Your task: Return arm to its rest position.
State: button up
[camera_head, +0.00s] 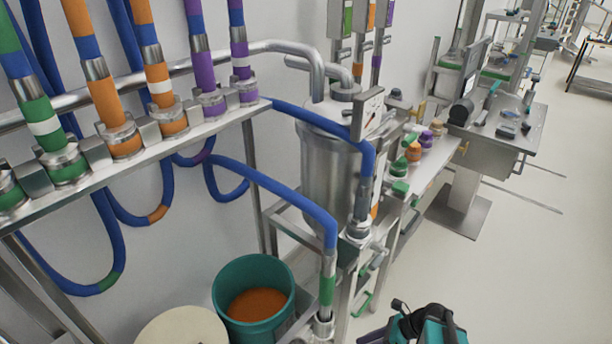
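A teal and black part at the bottom edge, right of centre, looks like a piece of my own arm. It is cut off by the frame, and I cannot make out any gripper fingers on it. A teal bin (228,313) with orange-brown contents stands on the floor at bottom centre, upright. A cream round lid or drum top (183,330) is beside it on the left, partly cut off. I see nothing held.
A metal rack (150,152) with colour-banded pipes and looping blue hoses (270,185) fills the left. A steel tank (330,165) stands behind the bin. A workbench (500,130) with tools is at the back right. The floor (500,270) at lower right is clear.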

jog(key=s+f+n+g+h+b, duration=0.2)
jog(key=s+f+n, duration=0.5)
jog(key=n, duration=0.5)
jog(key=s+f+n+g+h+b, duration=0.2)
jog(key=s+f+n+h, duration=0.5)
jog(key=n, duration=0.6)
jog(key=shift+s+a+f+g+h, duration=0.25)
jog(key=shift+s+f+g, duration=0.3)
jog(key=shift+f+g, duration=0.55)
jog(key=shift+f, duration=0.15)
